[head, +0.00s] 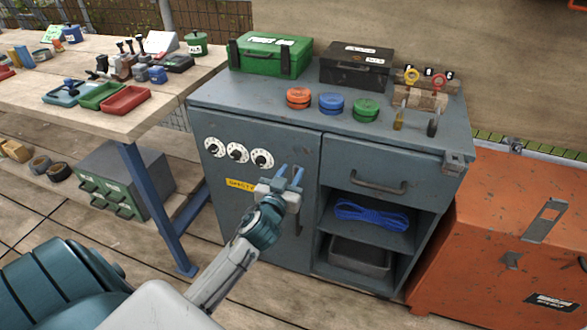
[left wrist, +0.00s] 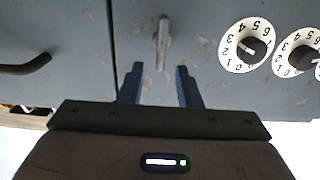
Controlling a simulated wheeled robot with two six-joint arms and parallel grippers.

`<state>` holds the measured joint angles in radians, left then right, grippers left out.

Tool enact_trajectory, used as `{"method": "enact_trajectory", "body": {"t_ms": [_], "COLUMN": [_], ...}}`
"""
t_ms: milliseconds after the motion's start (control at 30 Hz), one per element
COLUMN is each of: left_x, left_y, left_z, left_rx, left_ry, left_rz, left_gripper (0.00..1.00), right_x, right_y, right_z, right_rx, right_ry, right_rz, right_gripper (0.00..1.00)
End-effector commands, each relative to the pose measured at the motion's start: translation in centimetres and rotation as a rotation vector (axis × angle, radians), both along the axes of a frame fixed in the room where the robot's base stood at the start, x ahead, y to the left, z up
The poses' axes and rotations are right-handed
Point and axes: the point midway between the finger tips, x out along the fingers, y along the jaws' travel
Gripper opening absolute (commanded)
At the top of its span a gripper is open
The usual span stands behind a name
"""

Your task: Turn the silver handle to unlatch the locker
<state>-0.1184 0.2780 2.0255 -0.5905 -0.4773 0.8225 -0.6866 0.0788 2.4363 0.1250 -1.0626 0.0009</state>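The locker is a blue-grey metal cabinet (head: 262,120) with a door (head: 225,165) on its left side. In the left wrist view, the small silver handle (left wrist: 162,40) stands on the door, close to the door's edge seam. My left gripper (head: 290,171) is in front of the upper right part of the door. It is open and empty, and its two fingers (left wrist: 158,83) lie on either side of the handle's line, with the handle beyond the fingertips. The gripper mostly hides the handle in the head view. My right gripper is not in view.
Three white dials (head: 237,152) and a yellow label (head: 240,184) are on the door. A drawer with a dark handle (head: 378,184) and open shelves are to the right. Toolboxes and coloured discs stand on the top. A workbench (head: 150,112) is at left, an orange chest (head: 490,240) at right.

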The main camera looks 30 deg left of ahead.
Motion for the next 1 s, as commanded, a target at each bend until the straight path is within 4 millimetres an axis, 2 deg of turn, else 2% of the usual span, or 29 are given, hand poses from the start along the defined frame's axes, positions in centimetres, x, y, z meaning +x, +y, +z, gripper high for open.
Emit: {"method": "enact_trajectory", "body": {"t_ms": [167,467,500,633,667,1000], "left_x": [1.6,1.9,1.9,1.9,1.9,1.9], "left_y": [0.4,0.4,0.4,0.4,0.4,0.4], "left_z": [0.0,-0.1,-0.1,-0.1,-0.1,0.0], "left_rx": [0.000,0.000,0.000,0.000,0.000,0.022], "left_ry": [0.001,0.001,0.001,0.001,0.001,0.006], "left_rz": [0.000,-0.001,0.000,0.000,0.000,0.000], "left_gripper": [0.31,0.31,0.29,0.03,0.00,0.00], "right_x": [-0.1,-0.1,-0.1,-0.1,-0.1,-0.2], "right_y": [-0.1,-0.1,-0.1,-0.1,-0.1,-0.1], "right_z": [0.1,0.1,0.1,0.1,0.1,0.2], "right_rx": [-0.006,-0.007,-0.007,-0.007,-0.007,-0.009], "right_ry": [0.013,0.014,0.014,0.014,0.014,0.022], "right_rz": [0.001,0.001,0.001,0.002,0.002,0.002], "right_gripper": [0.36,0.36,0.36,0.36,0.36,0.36]}}
